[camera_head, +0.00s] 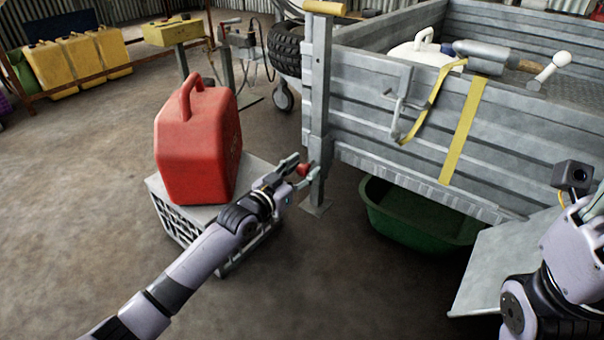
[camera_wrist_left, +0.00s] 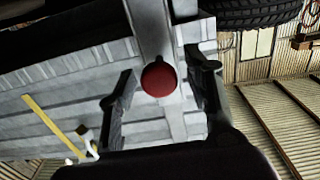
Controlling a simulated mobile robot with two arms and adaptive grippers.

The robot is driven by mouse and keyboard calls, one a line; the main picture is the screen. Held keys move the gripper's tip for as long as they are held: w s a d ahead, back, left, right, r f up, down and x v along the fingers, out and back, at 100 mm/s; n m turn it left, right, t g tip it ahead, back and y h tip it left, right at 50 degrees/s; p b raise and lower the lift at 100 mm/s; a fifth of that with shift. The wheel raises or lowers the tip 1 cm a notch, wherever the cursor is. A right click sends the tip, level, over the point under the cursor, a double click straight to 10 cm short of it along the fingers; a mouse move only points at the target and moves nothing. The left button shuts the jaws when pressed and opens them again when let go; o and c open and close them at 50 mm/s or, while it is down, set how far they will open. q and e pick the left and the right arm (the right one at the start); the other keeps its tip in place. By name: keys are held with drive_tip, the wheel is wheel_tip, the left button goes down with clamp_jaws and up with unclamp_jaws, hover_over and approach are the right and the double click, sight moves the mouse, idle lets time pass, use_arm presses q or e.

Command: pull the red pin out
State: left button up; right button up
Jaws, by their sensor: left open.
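The red pin (camera_head: 303,170) shows as a small red knob at the lower part of the trailer's upright grey post (camera_head: 319,110). In the left wrist view the round red knob (camera_wrist_left: 159,79) sits in front of the post, between my two fingers. My left gripper (camera_head: 300,172) is open, with its fingertips on either side of the knob; I cannot tell whether they touch it. The pin's shaft is hidden behind the knob. Part of my right arm shows at the right edge of the head view, but I cannot make out its jaws.
A red jerrycan (camera_head: 198,150) stands on a grey crate (camera_head: 180,225) right beside my left forearm. A green tub (camera_head: 415,220) lies under the trailer (camera_head: 400,100). A yellow strap (camera_head: 463,130) hangs over the trailer's side. The floor in front is clear.

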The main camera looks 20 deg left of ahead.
use_arm(q)
drive_tip(key=shift+c, duration=0.2)
clamp_jaws()
idle(0.5)
